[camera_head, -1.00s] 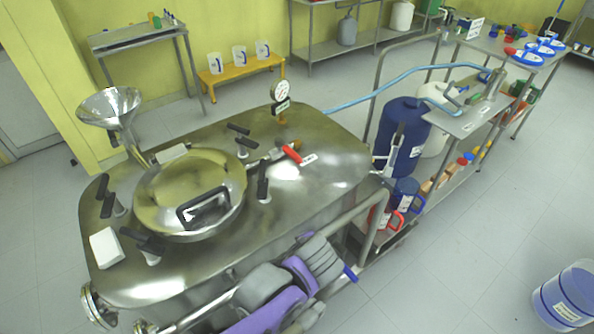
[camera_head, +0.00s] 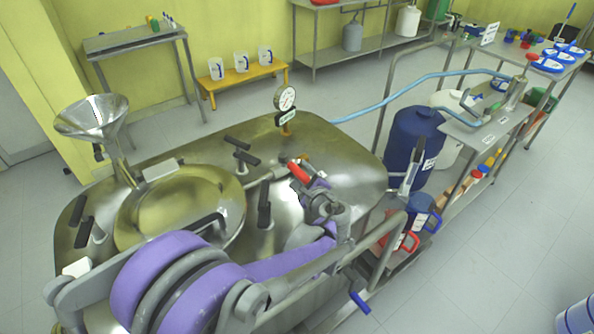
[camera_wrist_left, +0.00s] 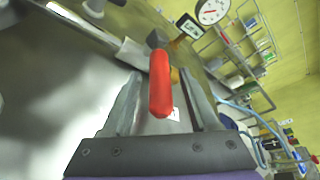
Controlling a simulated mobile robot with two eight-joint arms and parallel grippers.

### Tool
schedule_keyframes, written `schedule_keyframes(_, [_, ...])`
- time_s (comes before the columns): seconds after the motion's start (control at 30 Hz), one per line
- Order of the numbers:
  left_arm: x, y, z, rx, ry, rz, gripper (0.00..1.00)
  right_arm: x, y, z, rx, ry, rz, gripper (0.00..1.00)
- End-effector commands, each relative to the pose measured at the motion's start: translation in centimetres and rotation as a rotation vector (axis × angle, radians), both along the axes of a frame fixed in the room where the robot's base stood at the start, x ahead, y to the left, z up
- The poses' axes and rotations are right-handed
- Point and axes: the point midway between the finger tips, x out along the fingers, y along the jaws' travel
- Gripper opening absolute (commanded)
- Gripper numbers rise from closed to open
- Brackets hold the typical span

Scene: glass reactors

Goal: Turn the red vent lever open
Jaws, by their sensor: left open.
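The red vent lever (camera_head: 299,172) is a short red handle on a valve on top of the steel reactor (camera_head: 345,160), right of the round hatch. My left gripper (camera_head: 314,184) is low over the reactor top at the lever, its arm reaching across the front of the vessel. In the left wrist view the red handle (camera_wrist_left: 160,82) shows between the two open fingers of my left gripper (camera_wrist_left: 162,78), with a visible gap to each side. Whether a finger touches it I cannot tell. My right gripper is not in view.
Black-handled clamps (camera_head: 264,203) stand around the hatch (camera_head: 185,205). A pressure gauge (camera_head: 285,98) rises behind the lever, and a steel funnel (camera_head: 95,118) stands at the left. A metal rail (camera_head: 375,238) runs along the reactor's right side.

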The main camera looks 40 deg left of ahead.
Motion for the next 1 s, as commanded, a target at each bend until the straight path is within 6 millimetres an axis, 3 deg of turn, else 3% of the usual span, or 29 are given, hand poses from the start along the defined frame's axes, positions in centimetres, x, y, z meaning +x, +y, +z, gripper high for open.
schedule_keyframes(0.2, [1.3, 2.1, -0.7, 0.000, 0.000, 0.001, 0.61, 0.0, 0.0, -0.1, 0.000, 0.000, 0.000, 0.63])
schedule_keyframes(0.57, [1.6, 2.5, -0.8, -0.001, 0.000, -0.001, 0.61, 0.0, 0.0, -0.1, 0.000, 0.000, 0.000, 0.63])
schedule_keyframes(0.9, [1.5, 2.5, -0.8, -0.001, -0.001, 0.000, 0.00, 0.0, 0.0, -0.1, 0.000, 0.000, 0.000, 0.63])
schedule_keyframes(1.0, [1.5, 2.4, -0.8, -0.001, -0.001, 0.000, 0.00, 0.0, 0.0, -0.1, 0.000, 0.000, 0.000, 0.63])
